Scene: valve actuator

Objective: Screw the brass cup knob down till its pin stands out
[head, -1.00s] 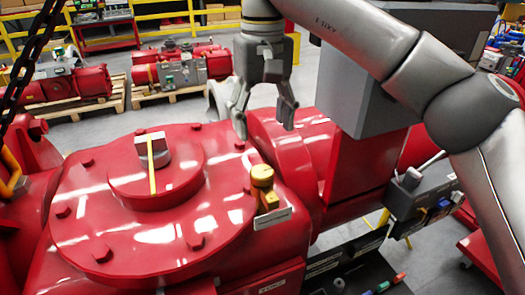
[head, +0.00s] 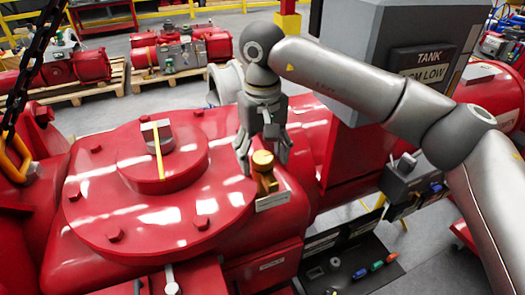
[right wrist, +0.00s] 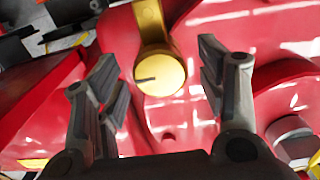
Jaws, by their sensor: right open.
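The brass cup knob (head: 263,160) sits on a brass block on the red actuator housing (head: 95,205), beside a small pale plate (head: 272,201). My right gripper (head: 264,167) is open, pointing down, with its fingers on either side of the knob. In the right wrist view the knob's round face (right wrist: 160,74), with a dark slot mark at its left, lies between the two spread fingers (right wrist: 155,85). Neither finger seems to touch it in that view. No pin can be made out on the knob. My left gripper is not in view.
A raised round cap with a yellow-striped grey indicator (head: 158,142) stands left of the knob. A grey tank box (head: 370,60) stands behind my right arm. A dark tray with coloured tools (head: 350,262) is at lower right. A chain (head: 30,65) hangs at left.

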